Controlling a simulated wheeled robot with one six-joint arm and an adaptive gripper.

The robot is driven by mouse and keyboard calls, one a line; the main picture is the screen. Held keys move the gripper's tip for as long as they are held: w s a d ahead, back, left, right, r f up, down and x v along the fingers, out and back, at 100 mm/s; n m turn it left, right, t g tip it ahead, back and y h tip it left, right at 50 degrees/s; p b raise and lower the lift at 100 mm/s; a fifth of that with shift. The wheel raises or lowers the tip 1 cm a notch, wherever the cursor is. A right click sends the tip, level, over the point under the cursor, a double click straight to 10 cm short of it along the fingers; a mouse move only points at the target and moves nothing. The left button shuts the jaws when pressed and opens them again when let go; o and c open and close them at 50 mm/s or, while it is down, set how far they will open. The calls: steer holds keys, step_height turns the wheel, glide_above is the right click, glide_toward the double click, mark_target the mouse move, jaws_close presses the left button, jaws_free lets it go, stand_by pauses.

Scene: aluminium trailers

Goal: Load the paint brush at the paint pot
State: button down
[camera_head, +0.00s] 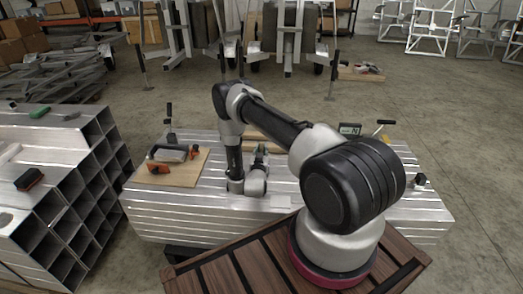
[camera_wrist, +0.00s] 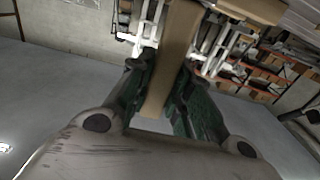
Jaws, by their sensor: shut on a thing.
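My gripper (camera_wrist: 165,68) is shut on a flat tan wooden bar (camera_wrist: 172,55), seen in the wrist view. The bar runs up between the two dark green fingers and out of the top edge. It looks like the paint brush's handle; bristles cannot be made out. A broader tan piece (camera_wrist: 252,9) crosses the top right; whether it belongs to the brush I cannot tell. In the head view my wrist (camera_head: 250,183) is low over the middle of the metal table (camera_head: 190,228), and my arm largely hides the gripper. I cannot make out a paint pot.
A wooden board (camera_head: 180,173) with a grey tray (camera_head: 172,153) and orange items lies on the table's left. A small display device (camera_head: 350,130) stands at the back right. Stacked aluminium tubes (camera_head: 60,190) stand at left. Trailers (camera_head: 290,40) stand beyond open floor.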

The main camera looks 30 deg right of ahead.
steer(key=shift+f, duration=0.45)
stand_by(1.1)
steer(key=shift+r, duration=0.1)
steer(key=shift+r, duration=3.5)
